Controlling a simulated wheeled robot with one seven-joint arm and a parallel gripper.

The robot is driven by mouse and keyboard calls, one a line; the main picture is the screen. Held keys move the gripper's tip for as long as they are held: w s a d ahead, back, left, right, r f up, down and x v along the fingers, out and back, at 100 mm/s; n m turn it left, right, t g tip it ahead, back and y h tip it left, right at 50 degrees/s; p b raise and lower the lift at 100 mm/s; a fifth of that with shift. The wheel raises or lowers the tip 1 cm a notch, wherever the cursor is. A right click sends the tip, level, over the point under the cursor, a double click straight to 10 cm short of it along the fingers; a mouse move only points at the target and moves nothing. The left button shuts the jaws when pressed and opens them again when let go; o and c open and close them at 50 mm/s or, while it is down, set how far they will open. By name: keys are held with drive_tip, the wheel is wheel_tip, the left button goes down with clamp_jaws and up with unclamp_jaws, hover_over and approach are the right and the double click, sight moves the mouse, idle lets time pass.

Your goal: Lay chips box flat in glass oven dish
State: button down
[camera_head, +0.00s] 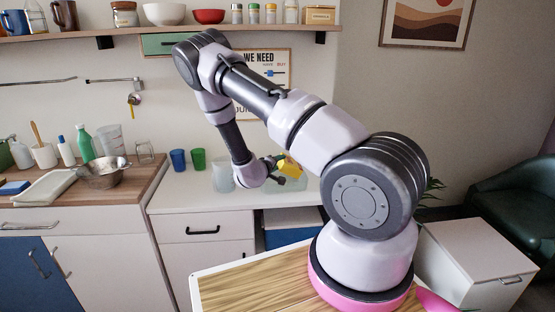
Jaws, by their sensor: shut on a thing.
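My gripper (277,172) hangs over the white counter in the middle of the view, beyond my arm's base. It is shut on a small yellow box (289,166), which looks like the chips box. The box is tilted and held above the counter, partly covered by the dark fingers. A pale, see-through glass vessel (222,177) stands on the counter just left of my wrist. My wrist hides part of it, and I cannot tell whether it is the oven dish.
A blue cup (178,160) and a green cup (198,159) stand at the back left of the white counter (180,200). The wooden counter at left holds a metal colander (103,173), bottles and a tray. A shelf (150,31) runs above. The white counter's front left is clear.

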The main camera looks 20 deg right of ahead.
drive_tip(key=shift+f, duration=1.75)
drive_tip(key=shift+c, duration=0.8)
unclamp_jaws()
drive_tip(key=shift+a, duration=0.1)
drive_tip(key=v, duration=1)
drive_tip(key=shift+s+a, duration=0.2)
drive_tip(key=shift+s, duration=0.05)
drive_tip(key=shift+r, duration=0.15)
